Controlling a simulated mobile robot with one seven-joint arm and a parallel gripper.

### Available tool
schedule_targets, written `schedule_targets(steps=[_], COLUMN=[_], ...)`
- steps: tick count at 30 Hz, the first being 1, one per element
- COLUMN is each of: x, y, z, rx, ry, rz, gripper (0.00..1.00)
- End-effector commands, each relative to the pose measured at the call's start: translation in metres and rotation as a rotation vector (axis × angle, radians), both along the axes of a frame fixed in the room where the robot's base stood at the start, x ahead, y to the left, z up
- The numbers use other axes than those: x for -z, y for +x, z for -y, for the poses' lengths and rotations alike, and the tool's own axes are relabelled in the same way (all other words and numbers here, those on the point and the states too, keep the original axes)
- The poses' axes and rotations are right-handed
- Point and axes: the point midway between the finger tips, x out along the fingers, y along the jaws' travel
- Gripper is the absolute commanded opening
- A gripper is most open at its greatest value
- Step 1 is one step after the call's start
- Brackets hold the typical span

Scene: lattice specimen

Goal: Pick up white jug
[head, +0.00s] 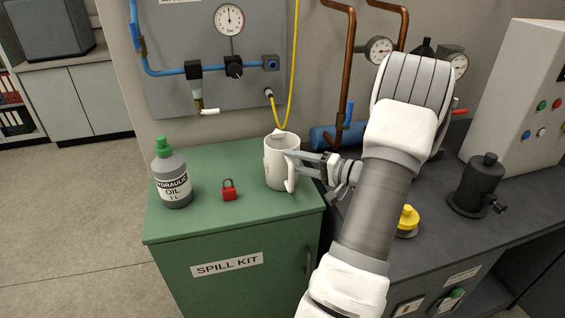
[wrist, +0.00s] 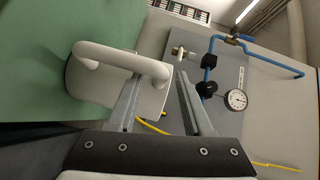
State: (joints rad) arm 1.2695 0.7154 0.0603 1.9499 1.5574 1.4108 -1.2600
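The white jug (head: 279,166) stands upright on the green cabinet top, near its right back edge. Its handle faces the front right in the head view. In the wrist view the jug (wrist: 88,88) is at the left, its handle (wrist: 125,58) arching across the near side. My gripper (head: 297,162) comes in from the right at the jug's upper part. In the wrist view my gripper (wrist: 162,76) has its fingers apart, with the jug's right edge between them. The left finger overlaps the jug behind the handle. I cannot tell whether either finger touches it.
A grey hydraulic oil bottle (head: 172,178) and a red padlock (head: 229,190) stand left of the jug on the green cabinet (head: 190,225). A gauge panel (head: 180,45) with a yellow hose (head: 293,75) is behind. A yellow-topped item (head: 408,218) and black canister (head: 477,185) are at right.

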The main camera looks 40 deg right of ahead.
Motion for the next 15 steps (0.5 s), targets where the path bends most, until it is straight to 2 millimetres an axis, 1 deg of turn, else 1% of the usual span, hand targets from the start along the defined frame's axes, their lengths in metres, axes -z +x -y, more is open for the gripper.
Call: schedule_targets(steps=[1, 5, 6, 7, 8, 15], x=[-0.0001, -0.0002, -0.0003, -0.0003, -0.0003, -0.0003], y=[-0.0002, -0.0002, -0.0003, -0.0003, -0.0003, -0.0005], z=[0.0001, 0.0001, 0.0002, 0.0002, 0.0002, 0.0001], rx=[0.0, 0.0, 0.0, 0.0, 0.0, 0.0], ry=[0.0, 0.0, 0.0, 0.0, 0.0, 0.0], rz=[0.0, 0.0, 0.0, 0.0, 0.0, 0.0], gripper=[0.39, 0.16, 0.09, 0.03, 0.0, 0.0])
